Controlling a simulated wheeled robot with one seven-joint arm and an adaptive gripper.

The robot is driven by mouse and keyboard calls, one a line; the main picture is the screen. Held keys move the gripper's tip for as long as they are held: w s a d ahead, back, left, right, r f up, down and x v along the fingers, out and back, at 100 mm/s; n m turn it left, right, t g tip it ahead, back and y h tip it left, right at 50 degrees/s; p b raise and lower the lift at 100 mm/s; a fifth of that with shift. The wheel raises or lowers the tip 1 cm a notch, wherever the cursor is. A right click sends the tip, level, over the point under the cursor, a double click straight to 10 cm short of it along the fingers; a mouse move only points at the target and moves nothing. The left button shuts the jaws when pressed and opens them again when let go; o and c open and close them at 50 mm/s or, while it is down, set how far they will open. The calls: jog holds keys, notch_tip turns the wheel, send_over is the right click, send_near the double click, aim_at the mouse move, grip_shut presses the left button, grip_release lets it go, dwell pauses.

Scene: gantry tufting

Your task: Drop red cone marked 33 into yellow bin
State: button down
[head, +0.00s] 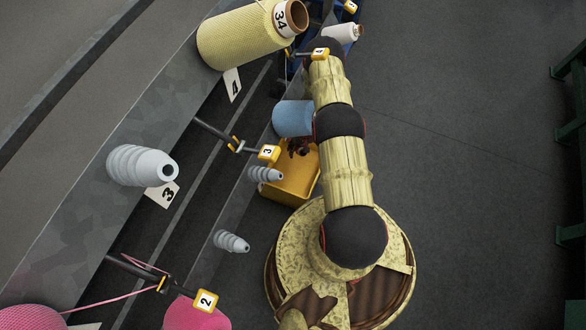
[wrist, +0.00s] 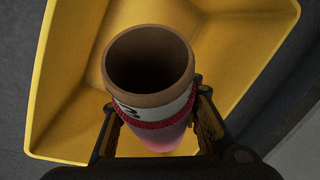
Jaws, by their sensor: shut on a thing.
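My gripper (wrist: 154,98) is shut on a cone (wrist: 158,124) with an open brown tube end, a white band and red to pink yarn below it. A 3 shows on the band; the rest of its number is hidden. The fingers press on both sides of the cone. In the wrist view the yellow bin (wrist: 262,22) lies behind the cone, which overlaps its inside. The cone's height over the bin is hard to tell. In the head view the yellow bin (head: 292,190) stands on the floor, left of my arm, which partly hides it.
A ledge with a large yellow cone marked 34 (head: 245,34) and a grey cone (head: 138,166) runs along the left. Smaller grey cones (head: 230,241) and a pink cone (head: 195,315) are nearer. A light blue cylinder (head: 291,118) is beside the bin.

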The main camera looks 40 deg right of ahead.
jog(key=shift+f, duration=0.2)
jog(key=c, duration=1.1)
grip_release()
